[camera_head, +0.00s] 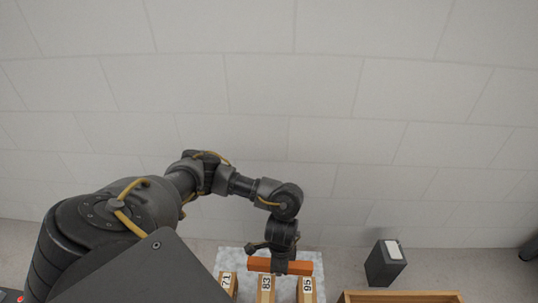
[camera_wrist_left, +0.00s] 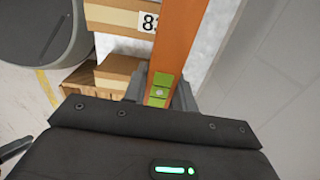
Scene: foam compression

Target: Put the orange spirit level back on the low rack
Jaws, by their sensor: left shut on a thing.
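The orange spirit level (camera_head: 304,268) lies crosswise in the head view, above or over the numbered blocks. My left gripper (camera_head: 279,268) is shut on it from above, near its middle. In the left wrist view, the level (camera_wrist_left: 178,40) runs up the picture from between the fingers of my left gripper (camera_wrist_left: 160,92), with its green vial part at the fingers. I cannot tell whether the level touches the blocks below. My right gripper is not in view. I cannot make out the low rack for certain.
Tan blocks labelled 71 (camera_head: 227,284), 83 (camera_head: 265,291) and 95 (camera_head: 307,291) stand on a pale speckled surface (camera_head: 229,256). A dark box (camera_head: 385,264) stands to the right. A wooden frame (camera_head: 400,296) is at the bottom right. A pale block wall (camera_head: 300,100) stands behind.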

